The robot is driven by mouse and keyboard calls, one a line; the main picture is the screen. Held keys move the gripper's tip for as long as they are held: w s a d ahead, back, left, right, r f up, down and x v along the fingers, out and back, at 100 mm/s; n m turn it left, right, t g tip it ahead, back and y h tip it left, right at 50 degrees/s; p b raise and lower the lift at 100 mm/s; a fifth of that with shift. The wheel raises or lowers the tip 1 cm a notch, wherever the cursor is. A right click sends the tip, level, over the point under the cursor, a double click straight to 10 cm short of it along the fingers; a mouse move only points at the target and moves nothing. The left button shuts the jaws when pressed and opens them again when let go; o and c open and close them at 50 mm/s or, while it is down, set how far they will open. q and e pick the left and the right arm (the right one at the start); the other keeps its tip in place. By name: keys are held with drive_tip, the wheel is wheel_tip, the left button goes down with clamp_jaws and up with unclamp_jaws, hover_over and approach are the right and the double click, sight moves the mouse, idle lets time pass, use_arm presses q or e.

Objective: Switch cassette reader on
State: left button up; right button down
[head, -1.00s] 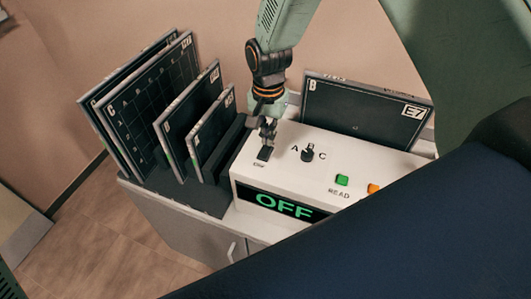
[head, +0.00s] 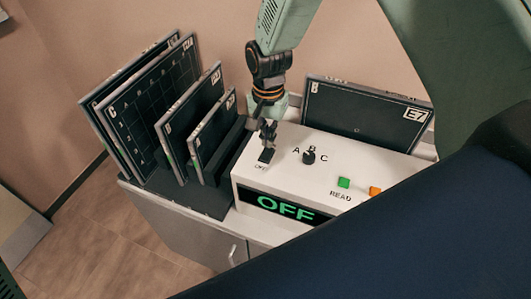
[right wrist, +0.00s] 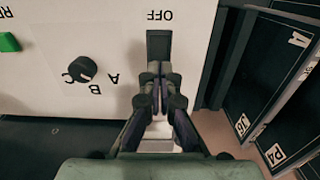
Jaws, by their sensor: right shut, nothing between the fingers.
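The cassette reader (head: 330,172) is a white box on a cabinet, and its front display (head: 284,207) reads OFF in green. A black rocker switch (head: 265,156) sits at the left of its top, with an OFF label beside it. The switch also shows in the right wrist view (right wrist: 159,44). My right gripper (head: 268,137) is shut and empty, pointing down at the switch. In the right wrist view its fingertips (right wrist: 158,76) overlap the switch's near end; I cannot tell whether they touch it. My left gripper is not in view.
A black knob (head: 309,157) marked A, B, C, a green READ button (head: 344,183) and an orange button (head: 375,191) are on the reader. Upright dark cassettes (head: 150,105) stand in a rack at left. A cassette marked E7 (head: 365,112) stands behind.

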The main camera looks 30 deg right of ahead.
drive_tip(key=shift+s, duration=0.1)
drive_tip(key=shift+d, duration=0.1)
drive_tip(key=shift+f, duration=0.3)
drive_tip(key=shift+f, duration=0.1)
idle(0.3)
drive_tip(key=shift+f+b, duration=0.25)
drive_tip(key=shift+b, duration=0.05)
drive_tip(key=shift+f, duration=0.2)
